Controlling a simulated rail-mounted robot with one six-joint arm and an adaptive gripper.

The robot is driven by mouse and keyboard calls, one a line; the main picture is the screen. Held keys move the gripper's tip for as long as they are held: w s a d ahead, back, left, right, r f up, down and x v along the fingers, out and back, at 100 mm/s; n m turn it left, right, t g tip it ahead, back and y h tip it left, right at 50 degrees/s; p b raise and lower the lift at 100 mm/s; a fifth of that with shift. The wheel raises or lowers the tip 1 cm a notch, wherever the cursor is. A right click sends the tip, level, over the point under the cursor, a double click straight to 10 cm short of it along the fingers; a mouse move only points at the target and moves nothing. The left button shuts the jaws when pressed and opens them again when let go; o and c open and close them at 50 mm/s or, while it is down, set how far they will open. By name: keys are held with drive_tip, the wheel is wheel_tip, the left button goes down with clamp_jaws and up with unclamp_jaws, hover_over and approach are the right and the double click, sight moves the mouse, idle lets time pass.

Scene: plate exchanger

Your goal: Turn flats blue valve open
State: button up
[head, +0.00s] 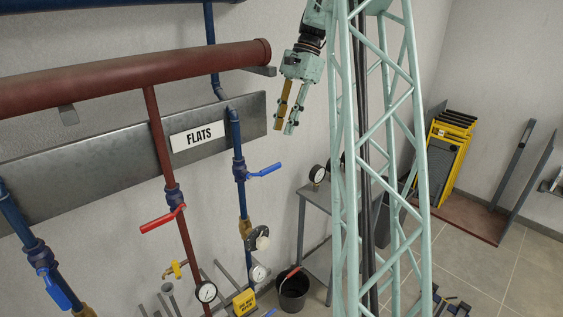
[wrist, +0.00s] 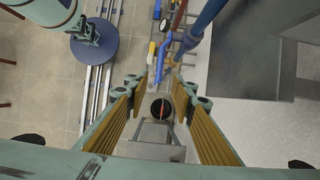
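The flats blue valve has a blue lever handle (head: 264,170), which juts out to the right, across the blue pipe (head: 238,140) beside the FLATS sign (head: 198,135). In the wrist view the blue handle (wrist: 163,55) shows just beyond my fingertips, near the blue pipe (wrist: 208,15). My gripper (head: 284,130) hangs above and slightly right of the handle, fingers pointing down, clear of it. In the wrist view my gripper (wrist: 162,86) has its fingers apart with nothing between them.
A red lever (head: 162,218) sits on the red pipe left of the blue one. A second blue lever (head: 58,290) is at lower left. A grey stand (head: 313,190) with a gauge and a black bucket (head: 293,290) are below right. The wall plate (head: 100,150) is close behind.

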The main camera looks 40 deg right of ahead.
sight(272, 165)
drive_tip(key=shift+a+f, duration=0.15)
idle(0.3)
drive_tip(key=shift+x, duration=6.75)
clamp_jaws()
